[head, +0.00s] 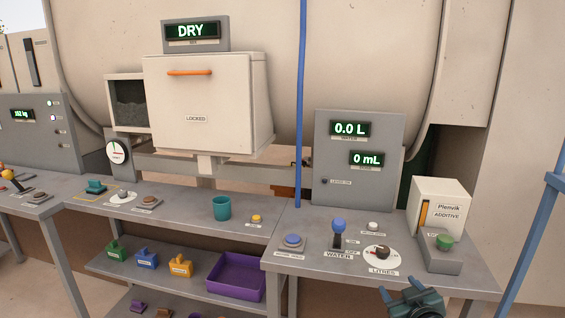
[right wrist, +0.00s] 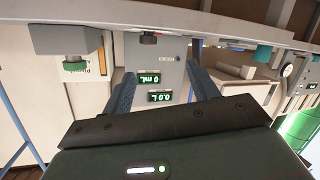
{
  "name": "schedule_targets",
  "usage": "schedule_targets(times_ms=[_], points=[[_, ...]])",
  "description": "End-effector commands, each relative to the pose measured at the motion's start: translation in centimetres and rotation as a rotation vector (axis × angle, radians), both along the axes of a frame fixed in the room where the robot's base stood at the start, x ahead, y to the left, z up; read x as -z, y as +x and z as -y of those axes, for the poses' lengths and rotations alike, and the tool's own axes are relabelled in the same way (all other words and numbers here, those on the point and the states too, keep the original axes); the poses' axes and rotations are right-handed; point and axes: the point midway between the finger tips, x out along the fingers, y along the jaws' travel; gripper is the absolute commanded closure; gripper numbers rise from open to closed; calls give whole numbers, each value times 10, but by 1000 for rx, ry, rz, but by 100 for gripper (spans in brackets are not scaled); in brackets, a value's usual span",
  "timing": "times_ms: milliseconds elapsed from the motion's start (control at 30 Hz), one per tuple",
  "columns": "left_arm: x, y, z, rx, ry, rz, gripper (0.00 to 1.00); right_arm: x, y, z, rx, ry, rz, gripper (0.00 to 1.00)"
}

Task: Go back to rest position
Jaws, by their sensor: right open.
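My right gripper (head: 403,290) is at the bottom edge of the head view, in front of the right-hand grey table (head: 470,282). Its fingers stand apart with nothing between them. In the right wrist view, which is upside down, the two blue-grey fingers of the right gripper (right wrist: 163,82) are spread, and the grey panel shows behind the gap. My left gripper is not in view.
A panel (head: 390,130) reads 0.0 L and 0 mL. The additive dispenser (head: 438,205) with a green button (head: 445,241), a blue-knobbed water lever (head: 338,228) and a litres dial (head: 383,254) stand near the right gripper. A teal cup (head: 221,208) stands further left. A blue pole (head: 301,100) rises mid-view.

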Motion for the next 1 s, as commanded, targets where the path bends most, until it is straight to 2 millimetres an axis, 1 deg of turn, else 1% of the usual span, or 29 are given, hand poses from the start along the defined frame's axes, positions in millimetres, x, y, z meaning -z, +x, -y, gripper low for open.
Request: schedule_targets(times_ms=[33,67,100,167,200,267,300,400,500,600,700,1000], points=[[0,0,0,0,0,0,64,26,-26,-16,-24,15,-42,41],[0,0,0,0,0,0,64,38,-41,-24,-36,25,-64,41],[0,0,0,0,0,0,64,55,-63,-37,-53,40,-94,41],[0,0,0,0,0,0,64,77,-98,-55,-78,66,-141,41],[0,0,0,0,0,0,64,90,-123,-67,-93,86,-173,41],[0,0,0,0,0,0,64,105,-160,-84,-110,117,-219,41],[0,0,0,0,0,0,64,113,-184,-93,-120,139,-248,41],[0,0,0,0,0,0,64,124,-236,-114,-135,188,-310,41],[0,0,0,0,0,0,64,127,-274,-126,-140,227,-358,41],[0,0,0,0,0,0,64,127,-295,-134,-142,250,-383,41],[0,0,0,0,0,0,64,127,-304,-137,-143,261,-395,41],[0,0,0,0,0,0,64,127,-305,-137,-143,262,-397,41]])
